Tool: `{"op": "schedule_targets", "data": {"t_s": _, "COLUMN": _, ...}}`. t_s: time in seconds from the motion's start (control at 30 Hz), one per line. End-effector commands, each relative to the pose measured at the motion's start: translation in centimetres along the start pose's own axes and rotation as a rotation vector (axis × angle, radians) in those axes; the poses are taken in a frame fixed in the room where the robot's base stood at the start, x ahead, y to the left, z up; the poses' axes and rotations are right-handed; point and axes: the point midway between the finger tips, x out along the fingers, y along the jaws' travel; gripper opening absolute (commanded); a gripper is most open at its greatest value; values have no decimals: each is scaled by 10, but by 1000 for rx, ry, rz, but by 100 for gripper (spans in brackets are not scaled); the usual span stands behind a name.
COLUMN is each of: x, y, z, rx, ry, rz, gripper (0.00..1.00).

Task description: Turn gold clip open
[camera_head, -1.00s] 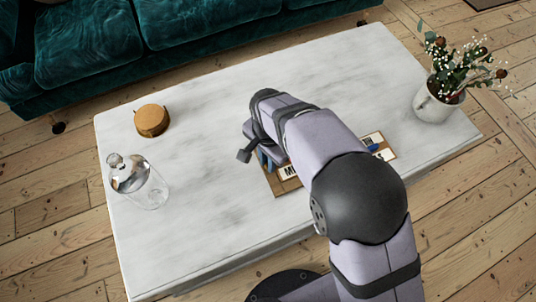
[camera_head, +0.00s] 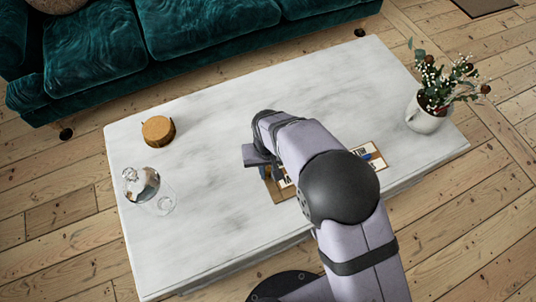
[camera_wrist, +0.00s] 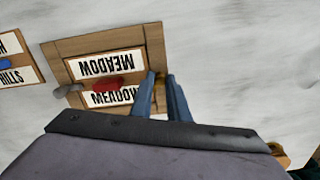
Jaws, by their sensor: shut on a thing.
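A brown wooden board (camera_wrist: 110,41) with two white MEADOW labels lies on the pale tabletop. A gold clip (camera_wrist: 160,94) sits at the board's right edge in the wrist view. My gripper (camera_wrist: 164,82) is shut on it, a blue finger on each side; the fingers hide much of the clip. A red piece (camera_wrist: 108,87) lies between the labels, and a grey piece (camera_wrist: 67,90) is at the board's left edge. In the head view my arm hides most of the board (camera_head: 287,208) and the gold clip cannot be made out.
A second labelled board (camera_wrist: 22,52) with a blue piece (camera_wrist: 5,65) lies close by. The table's middle left is clear.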

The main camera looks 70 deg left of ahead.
Motion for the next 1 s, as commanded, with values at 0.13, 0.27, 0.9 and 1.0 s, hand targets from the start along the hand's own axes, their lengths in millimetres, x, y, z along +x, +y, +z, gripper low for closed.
{"op": "schedule_targets", "data": {"t_s": 0.13, "x": -2, "y": 0, "z": -1, "rx": -137, "ry": 2, "rz": 0, "gripper": 0}}
{"op": "schedule_targets", "data": {"t_s": 0.27, "x": -2, "y": 0, "z": -1, "rx": -253, "ry": 2, "rz": 0, "gripper": 0}}
{"op": "schedule_targets", "data": {"t_s": 0.9, "x": -1, "y": 0, "z": -1, "rx": -552, "ry": 3, "rz": 0, "gripper": 0}}
{"op": "schedule_targets", "data": {"t_s": 1.0, "x": -1, "y": 0, "z": -1, "rx": -558, "ry": 4, "rz": 0, "gripper": 0}}
